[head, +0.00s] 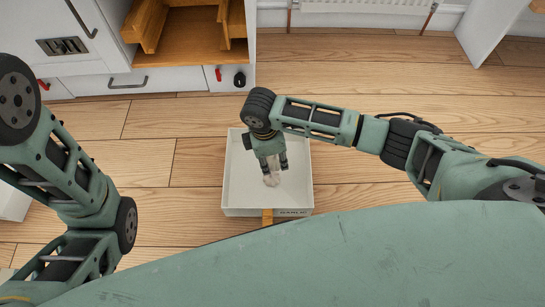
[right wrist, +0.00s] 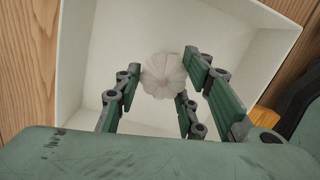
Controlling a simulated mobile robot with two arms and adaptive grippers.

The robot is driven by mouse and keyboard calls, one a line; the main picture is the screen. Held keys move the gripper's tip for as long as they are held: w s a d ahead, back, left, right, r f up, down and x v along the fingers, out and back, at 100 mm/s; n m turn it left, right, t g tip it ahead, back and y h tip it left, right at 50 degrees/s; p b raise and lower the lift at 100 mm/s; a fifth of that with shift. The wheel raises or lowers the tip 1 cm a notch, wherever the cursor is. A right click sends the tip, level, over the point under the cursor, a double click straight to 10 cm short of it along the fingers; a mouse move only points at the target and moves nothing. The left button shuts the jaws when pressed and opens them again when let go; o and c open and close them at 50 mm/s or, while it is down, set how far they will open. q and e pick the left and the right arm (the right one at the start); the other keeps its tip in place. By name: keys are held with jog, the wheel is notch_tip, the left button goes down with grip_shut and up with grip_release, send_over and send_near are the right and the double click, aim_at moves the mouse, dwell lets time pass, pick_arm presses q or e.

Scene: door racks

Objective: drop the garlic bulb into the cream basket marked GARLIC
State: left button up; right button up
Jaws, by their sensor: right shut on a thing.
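The pale garlic bulb (head: 272,181) is between the fingers of my right gripper (head: 271,168), which is shut on it. The cream basket (head: 234,190) is on the floor below, with dark lettering on its front wall that is too small to read surely. The gripper points down over the inside of the basket. In the right wrist view the bulb (right wrist: 163,75) shows between the green fingers, with the basket's pale walls (right wrist: 75,60) around it. Its height above the basket floor is hard to tell. Links of my left arm show at the left, but its gripper is out of view.
White cabinets (head: 115,82) with a wooden shelf (head: 187,40) stand at the back left. A radiator (head: 365,6) is at the back. Wooden floor (head: 150,160) around the basket is clear. An orange-brown piece (head: 267,217) shows at the basket's front edge.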

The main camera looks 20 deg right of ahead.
aim_at(268, 159)
jog(key=o, duration=1.2)
jog(key=shift+c, duration=0.2)
jog(key=shift+r, duration=0.1)
notch_tip(268, 159, up, 12)
jog(key=a, duration=0.1)
jog(key=shift+a, duration=0.25)
jog(key=shift+w, duration=0.1)
